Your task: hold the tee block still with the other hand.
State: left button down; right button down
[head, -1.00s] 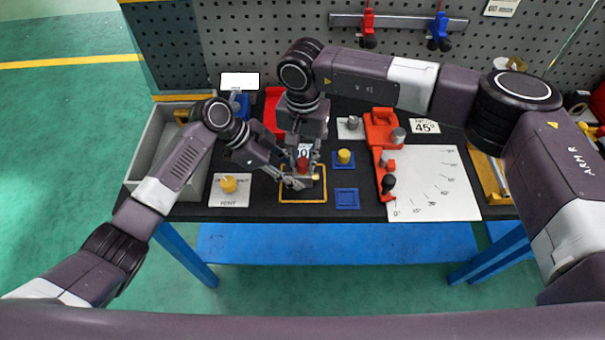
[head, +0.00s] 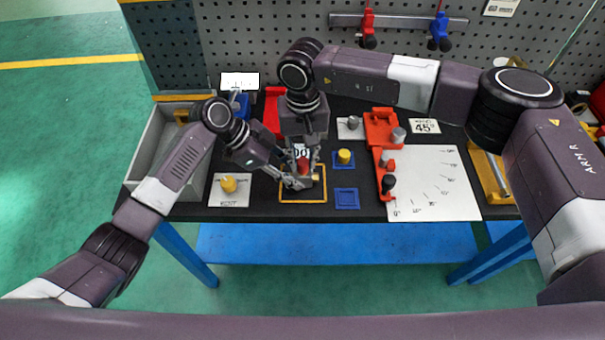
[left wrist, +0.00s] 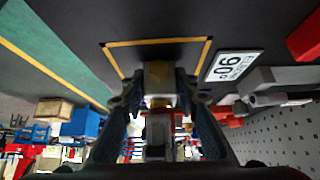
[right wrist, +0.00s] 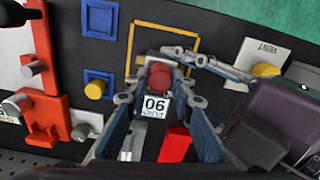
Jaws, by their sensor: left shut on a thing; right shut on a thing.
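The tee block (left wrist: 158,72) is a small pale grey block with a brass-coloured part, inside the yellow square outline (head: 323,199) on the black bench top. My left gripper (head: 296,183) comes in low from the left and is shut on the block; the left wrist view shows its fingers on either side. My right gripper (head: 303,172) comes from above, shut on a red round-topped part (right wrist: 159,76) at the tee block. The fingers hide most of the block and the joint between the two parts.
A blue-framed yellow knob (head: 344,157) and an empty blue square (head: 346,199) lie close on the right. An orange-red fixture (head: 381,130) and a white angle sheet (head: 440,185) are beyond. A white card with a yellow knob (head: 229,184) is left. A grey bin (head: 146,165) stands far left.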

jog(key=shift+a+r, duration=0.15)
jog(key=n, duration=0.5)
jog(key=c, duration=1.6)
grip_release()
jog(key=shift+c, duration=0.8)
